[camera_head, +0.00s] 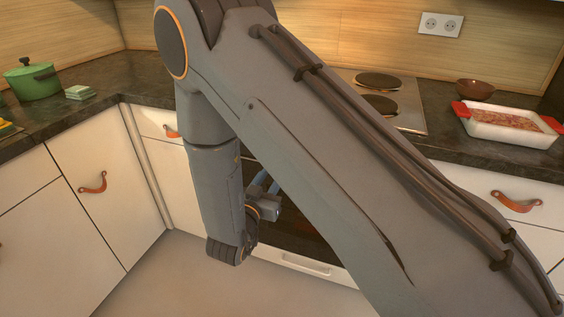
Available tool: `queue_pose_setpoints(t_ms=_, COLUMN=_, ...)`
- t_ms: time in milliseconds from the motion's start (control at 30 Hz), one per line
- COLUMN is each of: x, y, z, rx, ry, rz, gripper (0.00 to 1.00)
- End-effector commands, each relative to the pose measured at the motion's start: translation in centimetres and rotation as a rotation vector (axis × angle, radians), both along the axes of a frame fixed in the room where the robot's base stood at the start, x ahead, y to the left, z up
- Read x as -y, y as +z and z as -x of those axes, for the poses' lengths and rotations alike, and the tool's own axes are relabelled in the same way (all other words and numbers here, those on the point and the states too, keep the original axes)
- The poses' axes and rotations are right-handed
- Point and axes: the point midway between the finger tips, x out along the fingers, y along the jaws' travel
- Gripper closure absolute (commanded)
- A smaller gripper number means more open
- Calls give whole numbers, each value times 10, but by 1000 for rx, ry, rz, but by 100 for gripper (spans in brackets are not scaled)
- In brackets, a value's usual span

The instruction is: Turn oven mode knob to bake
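The oven (291,238) sits under the counter in the middle, a dark front with a pale handle strip (306,265) at its lower edge. My arm crosses in front of it and hides most of its front. The oven mode knob cannot be seen, so its setting cannot be told. My gripper (268,192) is in front of the oven, small and partly covered by my wrist. Its fingers point up and away, towards the oven's upper front. I cannot tell whether it is open or shut, or whether it touches anything.
A hob (412,112) with dark plates is set in the counter above. A baking dish (505,128) with red grips and a brown bowl (475,89) stand to the right. A green pot (34,80) stands far left. White cabinets with leather pulls flank the oven. Floor is clear at lower left.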

Motion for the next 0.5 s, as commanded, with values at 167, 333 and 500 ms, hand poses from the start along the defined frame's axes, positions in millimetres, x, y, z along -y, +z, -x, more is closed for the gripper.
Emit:
queue_pose_setpoints(t_ms=167, x=7, y=2, z=-16, rx=11, ry=-7, rz=4, gripper=71)
queue_pose_setpoints(t_ms=333, x=16, y=1, z=-41, rx=9, ry=-6, rz=3, gripper=71)
queue_pose_setpoints(t_ms=500, x=23, y=2, z=-61, rx=9, ry=-5, rz=4, gripper=71)
